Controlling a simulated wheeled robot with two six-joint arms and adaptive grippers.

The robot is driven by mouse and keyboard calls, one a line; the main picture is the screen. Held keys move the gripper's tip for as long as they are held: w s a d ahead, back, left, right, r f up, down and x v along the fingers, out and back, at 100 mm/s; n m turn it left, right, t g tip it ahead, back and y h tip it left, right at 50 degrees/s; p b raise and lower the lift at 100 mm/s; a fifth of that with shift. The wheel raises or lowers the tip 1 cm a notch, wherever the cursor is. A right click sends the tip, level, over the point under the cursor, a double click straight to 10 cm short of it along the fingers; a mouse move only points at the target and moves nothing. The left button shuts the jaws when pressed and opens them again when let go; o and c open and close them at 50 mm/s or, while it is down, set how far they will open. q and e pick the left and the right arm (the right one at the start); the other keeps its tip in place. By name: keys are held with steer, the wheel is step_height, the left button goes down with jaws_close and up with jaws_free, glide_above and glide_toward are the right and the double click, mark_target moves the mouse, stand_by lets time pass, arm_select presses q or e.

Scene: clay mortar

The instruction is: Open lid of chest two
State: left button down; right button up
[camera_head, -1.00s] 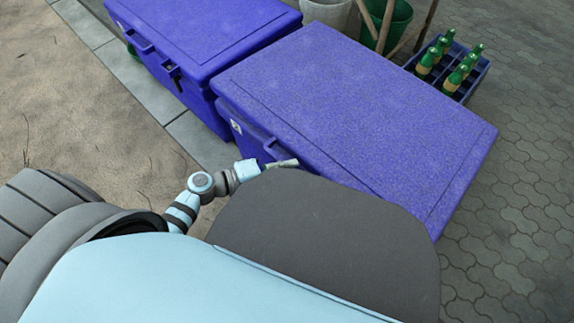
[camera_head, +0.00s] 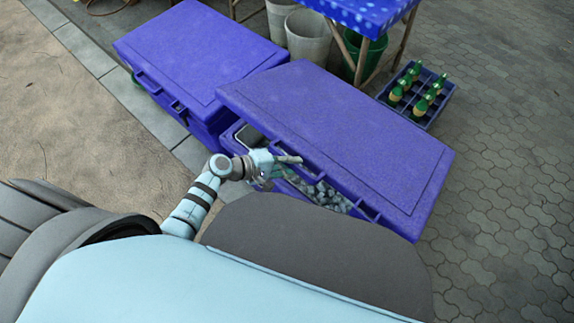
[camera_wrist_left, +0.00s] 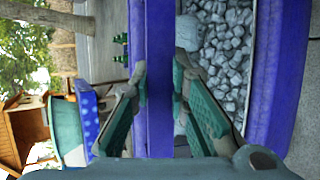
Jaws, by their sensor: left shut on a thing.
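The nearer blue-purple chest (camera_head: 229,138) has its lid (camera_head: 345,140) partly raised along the near side. Grey-white lumps like ice (camera_head: 325,194) show inside through the gap. My left gripper (camera_head: 287,160) is at the lid's raised near edge. In the left wrist view, the left gripper (camera_wrist_left: 160,72) has one finger on each side of the lid edge (camera_wrist_left: 158,100) and is shut on it. The open chest's rim (camera_wrist_left: 285,75) and the lumps (camera_wrist_left: 225,50) lie to the right of the fingers there. My right gripper is not in view.
A second blue chest (camera_head: 200,55), lid shut, stands close on the left. Behind are grey buckets (camera_head: 307,35), a green bucket (camera_head: 372,55), a blue-topped table (camera_head: 365,12) and a crate (camera_head: 432,115) of green bottles. Paving is clear on the right.

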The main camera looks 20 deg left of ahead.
arm_select(q)
steer(key=w+d+r+p, duration=0.1)
steer(key=w+r+p, duration=0.2)
steer(key=r, duration=0.3)
steer(key=w+d+r+g+p, duration=0.1)
steer(key=w+r+p, duration=0.3)
steer(key=r+p, duration=0.2)
steer(key=shift+d+r+y+p, duration=0.2)
steer(key=shift+d+y+p, duration=0.1)
steer(key=shift+d+y, duration=0.1)
steer(key=c, duration=1.5)
jaws_free()
steer(key=shift+c, duration=0.2)
steer(key=v, duration=1.2)
steer(key=shift+f, duration=0.15)
